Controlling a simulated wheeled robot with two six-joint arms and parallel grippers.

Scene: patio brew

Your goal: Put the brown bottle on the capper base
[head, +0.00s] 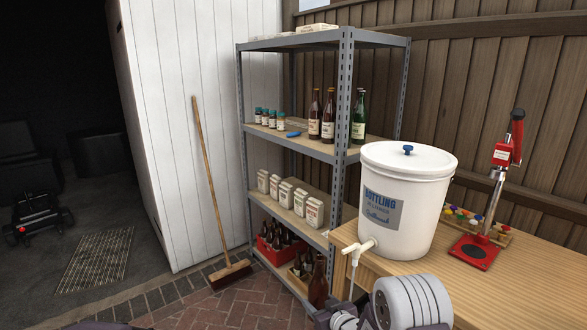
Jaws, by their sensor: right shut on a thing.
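The brown bottle (318,284) stands upright at the bottom of the head view, just left of the wooden table. My right gripper (322,316) is low in the picture and shut on this bottle; its fingers are mostly cut off by the lower edge. The red capper base (472,253) sits on the table at the right, with a chrome column and a red head with a black-tipped lever above it. The base is bare. My left gripper is not in view.
A white bottling bucket (405,200) with a spigot (358,250) stands on the table (500,295) between bottle and capper. Coloured caps in a wooden tray (480,222) lie behind the capper. A metal shelf (346,130) holds bottles and boxes. The table front is clear.

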